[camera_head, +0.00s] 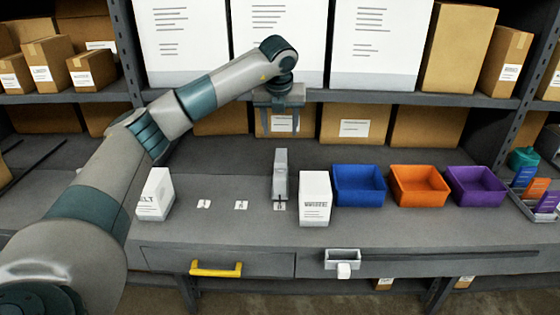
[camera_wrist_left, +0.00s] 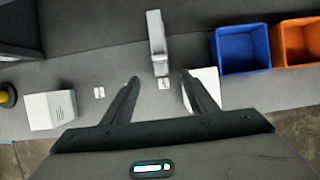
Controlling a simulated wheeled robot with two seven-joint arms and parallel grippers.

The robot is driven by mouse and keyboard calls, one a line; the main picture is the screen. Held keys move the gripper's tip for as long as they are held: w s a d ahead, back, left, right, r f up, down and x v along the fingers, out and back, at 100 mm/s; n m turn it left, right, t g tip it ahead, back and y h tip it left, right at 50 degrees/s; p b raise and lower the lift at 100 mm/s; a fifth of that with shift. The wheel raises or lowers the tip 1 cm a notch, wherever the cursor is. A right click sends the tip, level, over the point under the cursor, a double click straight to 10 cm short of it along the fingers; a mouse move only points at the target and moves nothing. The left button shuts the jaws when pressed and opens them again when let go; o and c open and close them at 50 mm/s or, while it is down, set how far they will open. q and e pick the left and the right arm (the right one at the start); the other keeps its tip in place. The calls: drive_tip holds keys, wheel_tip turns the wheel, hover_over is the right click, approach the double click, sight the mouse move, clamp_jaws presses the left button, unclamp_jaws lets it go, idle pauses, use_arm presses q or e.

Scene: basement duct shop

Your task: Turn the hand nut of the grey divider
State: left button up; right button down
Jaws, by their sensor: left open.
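The grey divider (camera_head: 280,172) is a narrow upright piece standing on the bench, left of the blue bin. In the left wrist view, the divider (camera_wrist_left: 156,42) lies just beyond my fingertips, roughly in line with the gap between them. I cannot make out a hand nut on it. My left gripper (camera_head: 284,122) is open and empty, pointing down above and behind the divider in the head view, apart from it. Its two spread fingers also show in the left wrist view (camera_wrist_left: 158,78). My right gripper is not in view.
A white box (camera_head: 315,198) stands close right of the divider; another white box (camera_head: 155,195) is left. Blue (camera_head: 359,201), orange (camera_head: 420,201) and purple (camera_head: 476,202) bins line the right. A grey bracket with a white knob (camera_head: 344,270) and a yellow handle (camera_head: 216,269) stick out in front.

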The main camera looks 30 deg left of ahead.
use_arm(q)
drive_tip(key=shift+a, duration=0.1)
idle(0.3)
drive_tip(key=p, duration=0.7)
approach(280, 162)
drive_tip(key=x, duration=0.7)
drive_tip(key=shift+w+f, duration=0.1)
drive_tip(key=shift+f, duration=0.15)
drive_tip(key=shift+w+a+f+p, duration=0.1)
drive_tip(key=shift+w+f+p, duration=0.1)
drive_tip(key=shift+f+p, duration=0.3)
drive_tip(key=shift+f, duration=0.1)
drive_tip(key=c, duration=1.1)
drive_tip(key=shift+o, duration=0.2)
